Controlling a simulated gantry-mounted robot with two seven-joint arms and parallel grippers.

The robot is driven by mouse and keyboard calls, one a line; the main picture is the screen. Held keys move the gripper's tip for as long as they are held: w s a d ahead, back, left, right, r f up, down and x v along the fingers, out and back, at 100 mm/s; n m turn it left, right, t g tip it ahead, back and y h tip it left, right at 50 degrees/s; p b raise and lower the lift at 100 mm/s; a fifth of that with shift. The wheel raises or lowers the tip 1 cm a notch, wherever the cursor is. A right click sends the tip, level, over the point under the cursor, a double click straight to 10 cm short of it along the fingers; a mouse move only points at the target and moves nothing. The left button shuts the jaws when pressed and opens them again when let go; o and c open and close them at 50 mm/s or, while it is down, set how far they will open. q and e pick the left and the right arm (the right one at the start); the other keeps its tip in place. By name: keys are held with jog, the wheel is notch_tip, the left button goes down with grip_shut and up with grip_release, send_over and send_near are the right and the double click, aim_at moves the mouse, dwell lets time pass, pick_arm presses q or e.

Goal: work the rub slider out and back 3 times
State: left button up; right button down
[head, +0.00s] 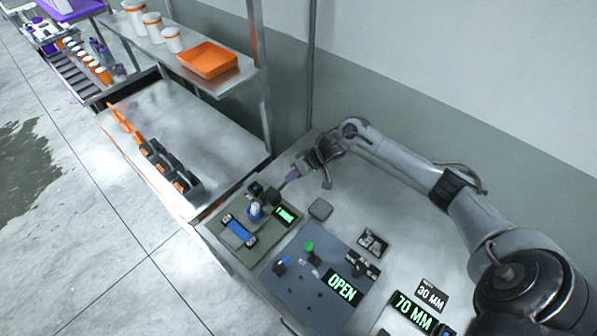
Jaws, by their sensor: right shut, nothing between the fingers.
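A small rub device on a grey-green base plate (268,238) sits at the left end of the metal bench. It carries a blue-ended strip (238,231), a white and blue upright piece (255,211), dark blocks (268,196) behind it, and a small green-lit display (285,214). I cannot tell for certain which part is the rub slider. My right gripper (287,181) reaches in from the right, just behind and right of the dark blocks, pointing down-left. It is shut and empty. Contact with the device is too small to tell. My left gripper is out of view.
A blue-grey panel (300,303) with a green knob and an "OPEN" display (342,287) lies in front. Displays reading 70 MM (414,311) and 30 MM (432,294) stand right. A shelf with an orange tray (208,60) rises behind left. A grey pad (320,210) lies nearby.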

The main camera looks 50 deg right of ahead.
jog(key=w+a+f, duration=0.1)
jog(key=a+f, duration=0.1)
jog(key=w+a+f, duration=0.2)
jog(key=shift+w+a+f, duration=0.1)
jog(key=shift+w+a, duration=0.1)
jog(key=shift+a, duration=0.15)
jog(key=shift+w+a+p, duration=0.15)
jog(key=shift+a+p, duration=0.2)
jog(key=shift+a, duration=0.2)
